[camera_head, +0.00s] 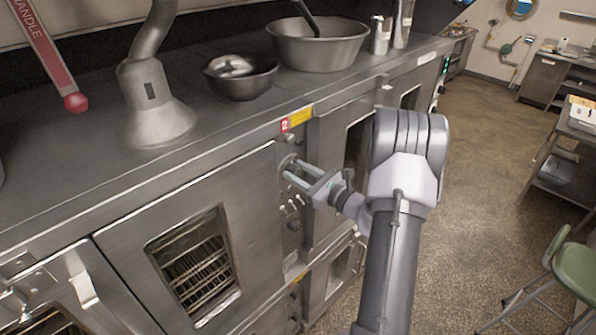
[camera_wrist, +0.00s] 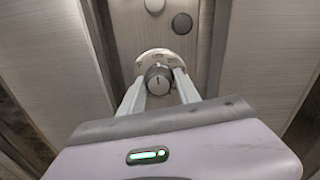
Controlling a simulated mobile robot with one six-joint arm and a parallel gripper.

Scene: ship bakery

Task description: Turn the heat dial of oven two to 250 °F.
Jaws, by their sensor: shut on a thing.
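The heat dial (camera_wrist: 158,78) is a round metal knob on a pale marked plate, seen in the wrist view with a dark pointer line near upright. The numbers around it are too small to read. My gripper (camera_wrist: 159,84) is shut on the dial, one finger on each side. In the head view my gripper (camera_head: 287,168) reaches the narrow control panel from the right, and its fingers partly hide the dial there. The panel belongs to the oven (camera_head: 125,235) with a windowed door, under a red and yellow label (camera_head: 297,119).
Two round buttons (camera_wrist: 181,23) sit above the dial. Small switches and another knob (camera_head: 294,224) are below it. Bowls (camera_head: 318,48) and metal canisters stand on the oven top. A green chair (camera_head: 577,270) is at the lower right; open floor (camera_head: 475,190) lies right of my arm.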

